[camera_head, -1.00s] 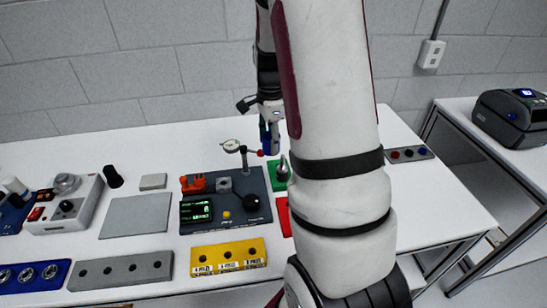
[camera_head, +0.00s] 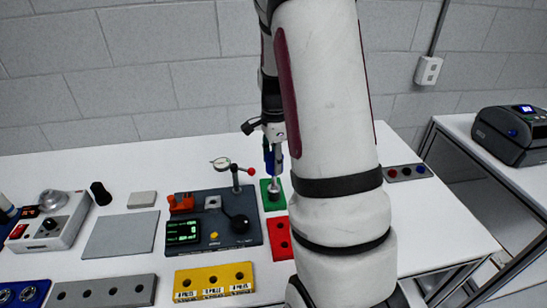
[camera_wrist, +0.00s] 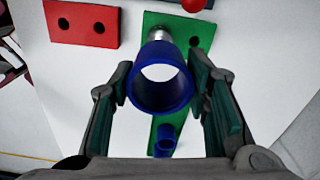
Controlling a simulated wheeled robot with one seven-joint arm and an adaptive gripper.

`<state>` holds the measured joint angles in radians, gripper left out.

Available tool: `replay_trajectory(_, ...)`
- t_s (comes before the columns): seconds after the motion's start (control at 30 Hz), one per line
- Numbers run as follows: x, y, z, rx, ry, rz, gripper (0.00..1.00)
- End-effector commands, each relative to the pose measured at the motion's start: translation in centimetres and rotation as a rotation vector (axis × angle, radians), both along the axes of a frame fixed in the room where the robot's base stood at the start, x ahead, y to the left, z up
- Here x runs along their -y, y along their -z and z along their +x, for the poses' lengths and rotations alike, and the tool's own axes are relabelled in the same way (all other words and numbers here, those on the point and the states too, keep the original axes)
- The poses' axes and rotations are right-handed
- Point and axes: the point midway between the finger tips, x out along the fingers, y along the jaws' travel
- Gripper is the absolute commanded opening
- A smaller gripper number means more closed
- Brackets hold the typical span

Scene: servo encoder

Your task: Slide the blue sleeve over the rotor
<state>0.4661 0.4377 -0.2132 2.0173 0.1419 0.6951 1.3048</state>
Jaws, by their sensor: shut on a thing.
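My gripper (camera_wrist: 160,92) is shut on the blue sleeve (camera_wrist: 136,88), with a finger at each side of it in the wrist view. The sleeve's open end faces the wrist camera, and a pale surface shows through its bore. The silvery rotor (camera_wrist: 161,36) shows beyond the sleeve's upper rim, partly hidden by it. The rotor stands on the green block (camera_wrist: 203,28). In the head view the sleeve (camera_head: 268,158) hangs above the rotor (camera_head: 274,189) and green block (camera_head: 266,206). Whether sleeve and rotor touch is unclear.
A small blue piece (camera_wrist: 165,136) stands on the green block below the sleeve in the wrist view. A red block (camera_head: 279,238) lies close by. My arm hides part of the table's right.

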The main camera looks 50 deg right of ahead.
Motion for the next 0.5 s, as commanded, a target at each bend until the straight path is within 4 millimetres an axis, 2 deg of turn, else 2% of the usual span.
replay_trajectory(0.5,0.0,1.4,0.0,-0.002,0.000,0.001,0.27)
